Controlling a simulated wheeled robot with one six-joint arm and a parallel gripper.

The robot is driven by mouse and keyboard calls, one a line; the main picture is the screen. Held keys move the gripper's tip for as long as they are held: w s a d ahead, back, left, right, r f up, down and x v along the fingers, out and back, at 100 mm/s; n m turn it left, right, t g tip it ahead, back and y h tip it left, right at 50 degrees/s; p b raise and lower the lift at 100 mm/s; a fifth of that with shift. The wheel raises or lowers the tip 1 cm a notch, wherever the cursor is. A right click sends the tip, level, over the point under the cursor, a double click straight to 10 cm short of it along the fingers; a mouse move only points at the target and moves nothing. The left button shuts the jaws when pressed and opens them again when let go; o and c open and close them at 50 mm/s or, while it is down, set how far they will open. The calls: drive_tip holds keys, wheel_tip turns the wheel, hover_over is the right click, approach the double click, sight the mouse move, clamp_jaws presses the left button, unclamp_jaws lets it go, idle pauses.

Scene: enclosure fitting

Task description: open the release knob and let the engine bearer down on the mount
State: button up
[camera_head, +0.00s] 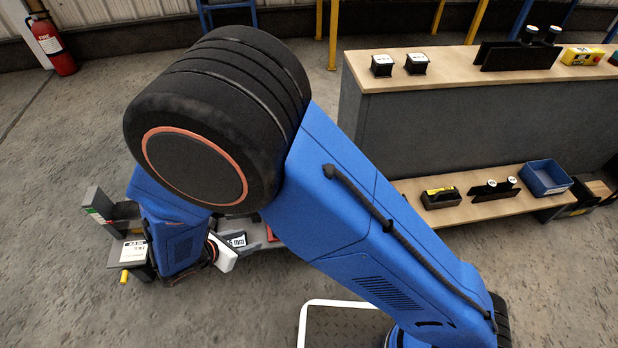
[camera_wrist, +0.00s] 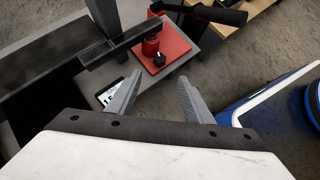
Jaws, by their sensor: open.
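In the wrist view a red jack-like unit (camera_wrist: 150,46) stands on a red base plate (camera_wrist: 178,52). A small black knob (camera_wrist: 158,59), apparently the release knob, sits low on its near side. A dark metal bar (camera_wrist: 118,45), perhaps the engine bearer, reaches over the top of the red unit; I cannot tell whether they touch. My gripper (camera_wrist: 160,77) is open and empty, its two grey fingers spread on the near side of the knob, apart from it. In the head view my arm hides most of the fixture, the knob and the fingers. I cannot make out the mount.
A black handle (camera_wrist: 222,16) lies beyond the red unit. A labelled block with a yellow handle (camera_head: 124,276) stands at the left in the head view. A workbench (camera_head: 465,68) with a lower shelf (camera_head: 470,208) stands at the right.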

drive_tip(key=w+d+r+m+g, duration=0.2)
drive_tip(key=w+d+r+m, duration=0.3)
drive_tip(key=d+r, duration=0.3)
drive_tip(key=w+d+r+m+g, duration=0.1)
drive_tip(key=w+d+r+m, duration=0.4)
drive_tip(key=d+r, duration=0.4)
drive_tip(key=shift+w+d+r+g, duration=0.2)
drive_tip(key=shift+w+d+g, duration=0.2)
drive_tip(key=shift+d, duration=0.2)
drive_tip(key=a+f+m+g+y, duration=0.4)
drive_tip(key=a+f+m+y, duration=0.1)
drive_tip(key=a+f+m, duration=0.65)
drive_tip(key=shift+m, duration=0.35)
wheel_tip(320, 180, down, 17)
drive_tip(key=shift+r, duration=0.15)
